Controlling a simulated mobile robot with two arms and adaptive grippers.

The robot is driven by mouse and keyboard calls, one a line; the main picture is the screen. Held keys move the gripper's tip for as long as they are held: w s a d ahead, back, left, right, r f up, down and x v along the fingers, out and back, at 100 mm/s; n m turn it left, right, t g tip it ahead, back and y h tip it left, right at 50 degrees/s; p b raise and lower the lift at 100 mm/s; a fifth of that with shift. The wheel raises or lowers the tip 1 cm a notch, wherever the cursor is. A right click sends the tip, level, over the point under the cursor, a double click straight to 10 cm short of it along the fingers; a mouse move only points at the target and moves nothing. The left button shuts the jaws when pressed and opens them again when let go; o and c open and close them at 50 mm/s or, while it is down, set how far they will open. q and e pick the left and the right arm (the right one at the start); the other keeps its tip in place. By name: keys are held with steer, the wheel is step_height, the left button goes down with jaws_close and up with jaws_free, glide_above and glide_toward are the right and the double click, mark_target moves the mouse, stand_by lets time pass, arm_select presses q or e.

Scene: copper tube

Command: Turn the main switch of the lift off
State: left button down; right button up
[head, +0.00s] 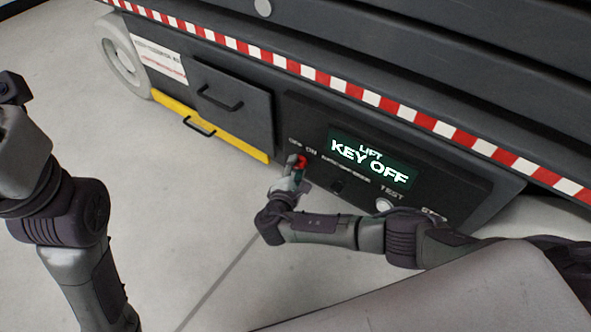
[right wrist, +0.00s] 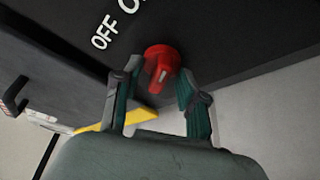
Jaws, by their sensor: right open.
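The lift's main switch is a red rotary knob (right wrist: 161,62) on the dark control panel. In the right wrist view it carries a pale pointer mark, and the white word OFF is printed on the panel beside it. In the head view the red knob (head: 301,161) is partly covered by my right gripper (head: 295,174). My right gripper (right wrist: 156,85) is open, with its fingertips on either side of the knob; I cannot tell whether they touch it. The display (head: 370,160) reads LIFT KEY OFF. My left arm shows at the left, but its fingertips are not visible.
A round white button (head: 383,205) marked TEST sits right of the knob. A drawer front (head: 231,110) with a handle and a yellow step (head: 209,129) with a handle lie to the left. A white wheel (head: 122,58) stands far left. The grey floor is clear.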

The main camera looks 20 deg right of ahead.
jaws_close()
